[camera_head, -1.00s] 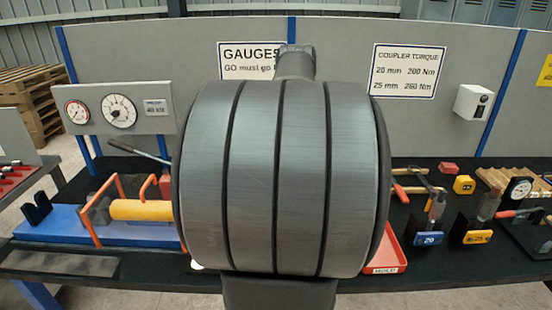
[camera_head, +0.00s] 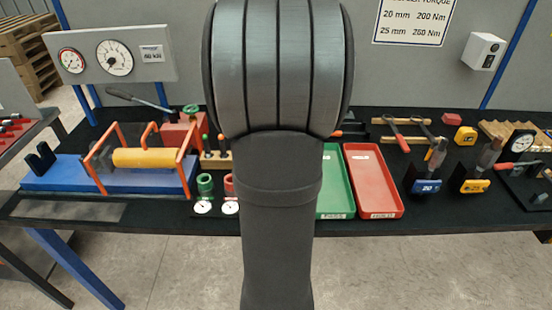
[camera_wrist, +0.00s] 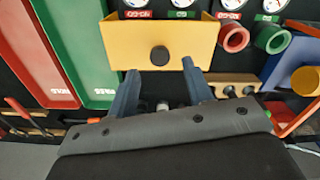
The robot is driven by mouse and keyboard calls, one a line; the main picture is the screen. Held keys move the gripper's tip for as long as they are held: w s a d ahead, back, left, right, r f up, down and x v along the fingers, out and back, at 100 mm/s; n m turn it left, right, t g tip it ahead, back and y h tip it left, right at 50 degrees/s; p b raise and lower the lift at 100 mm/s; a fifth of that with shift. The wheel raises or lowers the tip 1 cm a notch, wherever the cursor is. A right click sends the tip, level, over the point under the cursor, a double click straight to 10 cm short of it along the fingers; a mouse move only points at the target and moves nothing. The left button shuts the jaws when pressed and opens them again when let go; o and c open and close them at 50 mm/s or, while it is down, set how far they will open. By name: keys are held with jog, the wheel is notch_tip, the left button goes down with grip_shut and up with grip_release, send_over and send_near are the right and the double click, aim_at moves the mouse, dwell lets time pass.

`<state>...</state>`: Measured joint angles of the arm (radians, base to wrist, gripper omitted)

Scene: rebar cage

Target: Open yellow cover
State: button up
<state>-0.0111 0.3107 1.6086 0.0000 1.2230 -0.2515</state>
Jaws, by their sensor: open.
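The yellow cover (camera_wrist: 190,32) is a flat plate at the top middle of the wrist view, with a round dark knob (camera_wrist: 159,56) near its lower edge. Small dials with red and green labels show just beyond it. My gripper (camera_wrist: 160,67) is open, its two blue-grey fingers apart. The fingertips are at the cover's lower edge in that view, one on each side of the knob, with nothing gripped. I cannot tell whether the fingers touch the cover. In the head view my arm hides the cover and the gripper.
A green tray (camera_head: 335,190) and a red tray (camera_head: 373,180) lie side by side on the black bench. A blue-based press (camera_head: 60,178) with orange bars and a yellow cylinder (camera_head: 144,158) stands at left. Green and red rings (camera_head: 205,184) are beside it. Tools crowd the right side.

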jog(key=shift+f, duration=1.9)
grip_shut()
